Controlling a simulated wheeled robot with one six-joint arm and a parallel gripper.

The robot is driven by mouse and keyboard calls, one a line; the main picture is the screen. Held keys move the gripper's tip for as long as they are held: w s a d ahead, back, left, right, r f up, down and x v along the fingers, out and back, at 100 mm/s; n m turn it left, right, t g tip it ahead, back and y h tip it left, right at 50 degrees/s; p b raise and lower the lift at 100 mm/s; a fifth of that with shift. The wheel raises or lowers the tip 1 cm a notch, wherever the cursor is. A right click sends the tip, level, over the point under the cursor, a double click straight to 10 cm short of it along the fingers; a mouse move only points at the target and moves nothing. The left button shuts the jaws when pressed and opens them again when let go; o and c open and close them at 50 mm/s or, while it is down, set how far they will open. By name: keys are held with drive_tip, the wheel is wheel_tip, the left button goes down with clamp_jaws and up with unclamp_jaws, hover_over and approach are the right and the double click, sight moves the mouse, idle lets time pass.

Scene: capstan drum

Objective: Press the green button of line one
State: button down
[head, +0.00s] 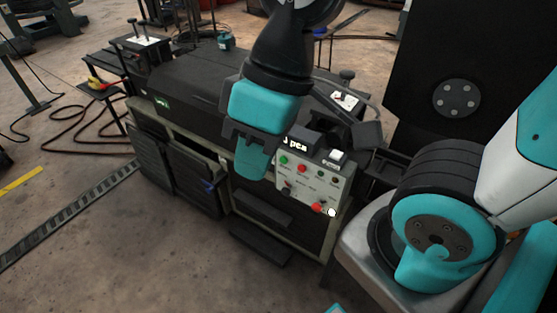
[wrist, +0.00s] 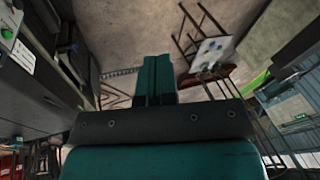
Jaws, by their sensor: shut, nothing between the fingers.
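A light grey control panel (head: 316,190) is on the front of a dark machine in the head view. A green button (head: 284,160) is at its upper left, with a red button (head: 302,168) to its right. Line labels are too small to read. My gripper (head: 251,165) is teal, shut and empty. It hangs just left of the panel, and a gap shows between it and the green button in the picture. In the wrist view my shut gripper (wrist: 158,78) points away, and a green round part (wrist: 7,34) shows at the left edge.
The dark machine (head: 195,75) extends left behind my gripper. A dark upright plate (head: 420,60) stands at the right. Below the panel are dark drawers and a step (head: 260,243). A small stand (wrist: 209,53) shows in the wrist view. Open floor lies front left.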

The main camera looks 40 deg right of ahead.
sight(283, 160)
drive_tip(key=shift+f, duration=0.1)
drive_tip(key=w+d+f+m+t+h+b, duration=0.1)
drive_tip(key=w+d+f+b, duration=0.4)
drive_tip(key=f, duration=0.5)
drive_tip(key=w+d+f+m+t+h+b, duration=0.1)
drive_tip(key=w+d+f+t+h+b, duration=0.2)
drive_tip(key=w+d+f+b, duration=0.3)
drive_tip(key=w+d+f+m+t+h+b, duration=0.2)
drive_tip(key=w+d+f+h+b, duration=0.2)
drive_tip(key=w+f, duration=0.6)
wheel_tip(283, 160, down, 5)
drive_tip(key=d+b, duration=0.2)
drive_tip(key=d, duration=0.1)
drive_tip(key=shift+r, duration=0.2)
drive_tip(key=shift+b, duration=0.3)
drive_tip(key=w+d+f, duration=0.6)
drive_tip(key=f, duration=0.2)
drive_tip(key=shift+w+d+p, duration=0.2)
drive_tip(key=shift+d+p, duration=0.2)
drive_tip(key=shift+d, duration=0.1)
